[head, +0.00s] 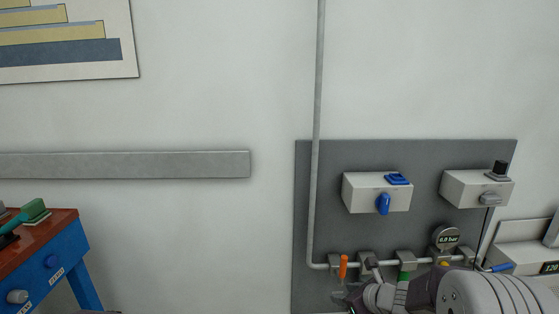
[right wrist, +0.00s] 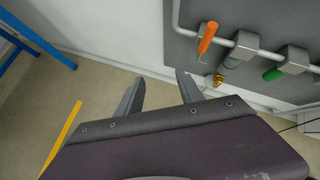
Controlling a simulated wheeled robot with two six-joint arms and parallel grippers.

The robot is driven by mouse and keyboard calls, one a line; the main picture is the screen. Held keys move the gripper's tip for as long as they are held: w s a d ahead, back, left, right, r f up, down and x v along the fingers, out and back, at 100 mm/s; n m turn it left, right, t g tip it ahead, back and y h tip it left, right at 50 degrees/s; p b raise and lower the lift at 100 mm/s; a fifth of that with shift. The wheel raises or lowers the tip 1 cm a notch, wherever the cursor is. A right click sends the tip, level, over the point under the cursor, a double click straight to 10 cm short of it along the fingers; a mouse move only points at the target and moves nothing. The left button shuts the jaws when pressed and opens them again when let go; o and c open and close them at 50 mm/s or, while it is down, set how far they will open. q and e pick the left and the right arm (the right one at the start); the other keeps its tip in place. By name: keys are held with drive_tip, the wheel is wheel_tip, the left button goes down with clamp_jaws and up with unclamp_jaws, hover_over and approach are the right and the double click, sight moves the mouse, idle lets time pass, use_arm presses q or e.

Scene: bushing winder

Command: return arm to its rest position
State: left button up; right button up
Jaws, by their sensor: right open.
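My right arm (head: 475,293) comes in from the lower right in the head view, in front of the bottom of the grey wall panel. My right gripper (head: 347,296) is at its left end, partly cut off by the lower edge. In the right wrist view the right gripper (right wrist: 160,90) is open, with its two fingers apart and nothing between them. The floor and the foot of the wall show beyond the fingers. My left gripper is in neither view.
A blue bench (head: 60,262) with a red-brown top stands at left. A yellow floor strip (right wrist: 62,138) lies lower left. Open floor separates bench and panel.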

drive_tip(key=s+a+f+n+g+y, duration=0.15)
drive_tip(key=s+a+n+g, duration=0.25)
drive_tip(key=s+a+n, duration=0.55)
drive_tip(key=s+d+f+n+g+h, duration=0.2)
drive_tip(key=s+d+n, duration=0.2)
drive_tip(key=s+n, duration=0.4)
drive_tip(key=s+d+f+n+g+h, duration=0.2)
drive_tip(key=s+d+f+n+h, duration=0.15)
drive_tip(key=s+n, duration=0.45)
wheel_tip(320, 180, up, 26)
drive_tip(key=w+d+n+p, duration=0.1)
drive_tip(key=w+n+p, duration=0.1)
drive_tip(key=p, duration=2.2)
drive_tip(key=shift+d+n+p, duration=0.35)
drive_tip(key=shift+n+p, duration=0.05)
drive_tip(key=shift+n, duration=0.45)
drive_tip(key=shift+f, duration=0.2)
